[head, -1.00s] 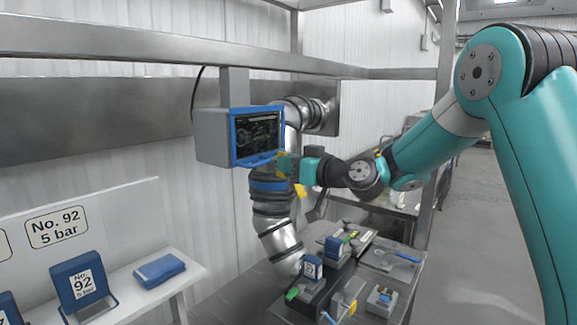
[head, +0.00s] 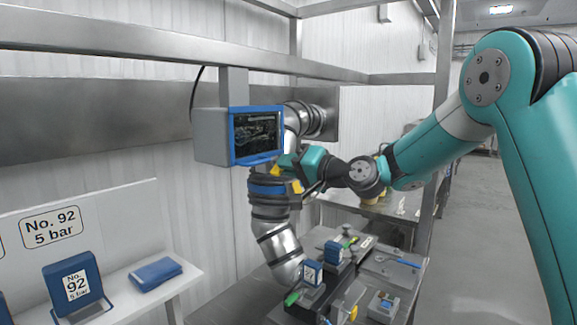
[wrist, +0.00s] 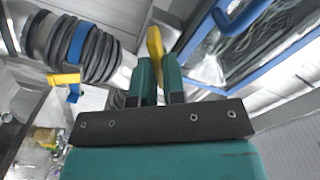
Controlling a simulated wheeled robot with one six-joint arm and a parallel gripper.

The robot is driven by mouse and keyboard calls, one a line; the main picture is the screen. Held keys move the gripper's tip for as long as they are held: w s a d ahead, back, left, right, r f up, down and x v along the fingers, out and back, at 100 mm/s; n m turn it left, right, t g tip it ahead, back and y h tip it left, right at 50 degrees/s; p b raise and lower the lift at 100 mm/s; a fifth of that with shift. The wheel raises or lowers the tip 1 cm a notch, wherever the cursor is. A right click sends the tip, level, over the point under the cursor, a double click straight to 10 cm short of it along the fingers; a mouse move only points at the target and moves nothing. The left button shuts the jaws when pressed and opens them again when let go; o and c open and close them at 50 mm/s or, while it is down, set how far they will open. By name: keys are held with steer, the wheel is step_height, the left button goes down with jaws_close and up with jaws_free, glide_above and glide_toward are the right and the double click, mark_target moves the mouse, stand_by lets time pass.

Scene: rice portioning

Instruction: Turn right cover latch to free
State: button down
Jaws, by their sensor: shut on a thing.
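The blue-framed cover (head: 257,136) with a dark window is on the front of a grey box above the duct; it also shows in the wrist view (wrist: 222,78). A yellow latch (wrist: 155,45) at its lower right corner stands between the two green fingers of my gripper (wrist: 160,72). My gripper (head: 284,166) is shut on this latch and partly hides it in the head view. A second yellow lever (head: 296,187) sits on the blue band of the duct below; it also shows in the wrist view (wrist: 65,78), apart from my fingers.
The ribbed metal duct (head: 279,240) runs down just below my gripper. A steel frame post (head: 437,150) stands right of it. A bench below holds blue blocks (head: 333,251) and fixtures. A white shelf (head: 180,284) at lower left carries a blue pad.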

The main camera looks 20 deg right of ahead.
steer(key=shift+d+f+m+p, duration=0.1)
steer(key=shift+m+p, duration=0.4)
steer(key=shift+m, duration=1.25)
steer(key=shift+d+m+p, duration=0.1)
steer(key=shift+m+p, duration=0.4)
steer(key=shift+m, duration=1.25)
steer(key=c, duration=1.2)
jaws_free()
steer(key=b+v, duration=0.8)
steer(key=v, duration=0.9)
